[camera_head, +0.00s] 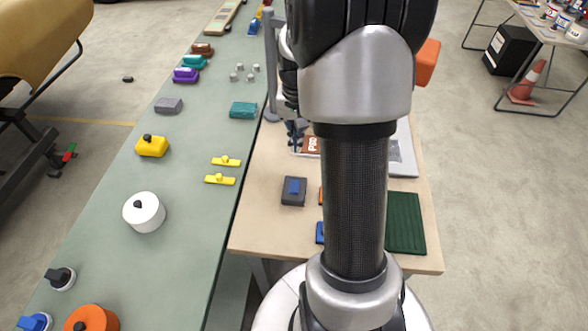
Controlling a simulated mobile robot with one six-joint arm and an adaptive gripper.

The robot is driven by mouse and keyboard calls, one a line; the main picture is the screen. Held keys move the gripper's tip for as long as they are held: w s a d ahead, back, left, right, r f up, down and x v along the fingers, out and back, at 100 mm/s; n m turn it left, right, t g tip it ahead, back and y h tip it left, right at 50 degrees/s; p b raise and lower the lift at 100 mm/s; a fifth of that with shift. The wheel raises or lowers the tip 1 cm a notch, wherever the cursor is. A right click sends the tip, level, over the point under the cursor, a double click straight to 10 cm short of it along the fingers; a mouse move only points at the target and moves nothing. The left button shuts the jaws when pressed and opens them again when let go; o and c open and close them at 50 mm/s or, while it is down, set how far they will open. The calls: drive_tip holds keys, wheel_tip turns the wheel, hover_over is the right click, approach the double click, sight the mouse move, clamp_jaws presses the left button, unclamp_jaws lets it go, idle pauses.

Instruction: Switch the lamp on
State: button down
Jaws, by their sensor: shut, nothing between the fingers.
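No lamp can be made out for sure. A grey upright post (270,60) with a round base stands at the wooden table's left edge; its top is out of clear view. An orange part (428,62) shows at the right of my arm, mostly hidden by it. A dark grey box with a blue rocker-like top (293,188) sits on the wooden table and may be a switch. My gripper (296,145) is shut and empty, pointing down near the post's base, beyond the grey box and apart from it.
A long green bench (180,245) on the left carries yellow bars, knobs and coloured blocks. The wooden table (265,225) holds a green ribbed mat (405,222) and a brown-labelled item (308,145). My arm hides the table's middle. A traffic cone (527,82) stands right.

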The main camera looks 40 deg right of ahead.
drive_tip(key=shift+p, duration=0.45)
idle(0.5)
wheel_tip(320, 180, up, 14)
drive_tip(key=s+a+p, duration=0.1)
drive_tip(key=p, duration=0.4)
drive_tip(key=shift+a+f+p, duration=0.15)
drive_tip(key=shift+a+p, duration=0.15)
drive_tip(key=shift+p, duration=0.05)
drive_tip(key=shift+s, duration=0.1)
